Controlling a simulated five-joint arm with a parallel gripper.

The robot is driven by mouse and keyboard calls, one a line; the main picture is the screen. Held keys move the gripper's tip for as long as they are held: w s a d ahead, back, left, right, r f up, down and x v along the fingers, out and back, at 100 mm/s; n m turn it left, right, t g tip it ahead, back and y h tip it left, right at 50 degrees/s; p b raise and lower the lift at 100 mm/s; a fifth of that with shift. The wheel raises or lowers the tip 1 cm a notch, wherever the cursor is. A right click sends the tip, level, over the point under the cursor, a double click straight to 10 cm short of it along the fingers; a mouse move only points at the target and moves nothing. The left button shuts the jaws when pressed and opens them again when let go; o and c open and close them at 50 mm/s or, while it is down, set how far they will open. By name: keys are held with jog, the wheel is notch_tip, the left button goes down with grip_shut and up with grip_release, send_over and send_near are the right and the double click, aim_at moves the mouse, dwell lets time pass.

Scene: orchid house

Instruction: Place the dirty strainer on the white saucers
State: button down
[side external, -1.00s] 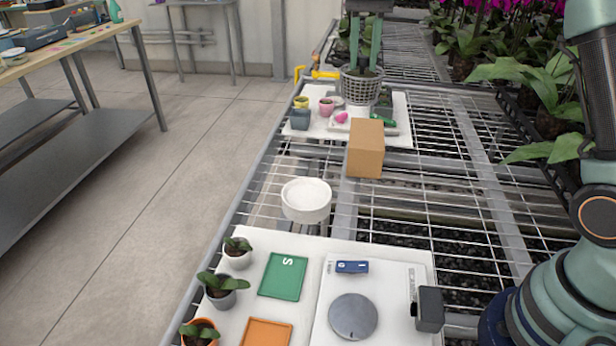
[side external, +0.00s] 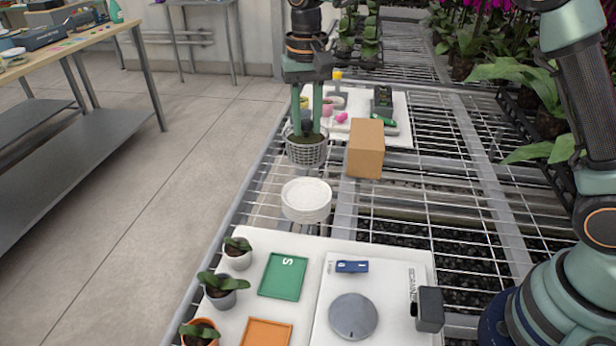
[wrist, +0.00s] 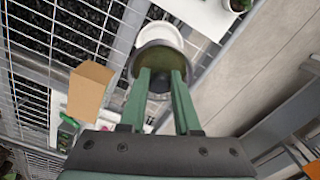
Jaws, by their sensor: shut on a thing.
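The dirty strainer (side external: 306,154) is a grey mesh basket with dark green residue inside. My gripper (side external: 307,134) is shut on it and holds it in the air, just behind and above the white saucers in the side view. The white saucers (side external: 306,202) form a round stack on the wire bench. In the wrist view the strainer (wrist: 160,62) is between my gripper's green fingers (wrist: 160,75), and the saucers (wrist: 160,36) show partly behind its far rim. The strainer's underside is hidden in the wrist view.
A cardboard box (side external: 366,150) stands right of the strainer. A white board with small pots and a green tray (side external: 283,276) lies in front, with a scale (side external: 353,316). A white mat with small items (side external: 399,104) is behind. Bare wire mesh lies right of the saucers.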

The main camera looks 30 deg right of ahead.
aim_at(307, 160)
notch_tip(307, 160, down, 9)
dwell(0.4)
jog(key=shift+f, duration=0.15)
jog(key=c, duration=0.6)
grip_release()
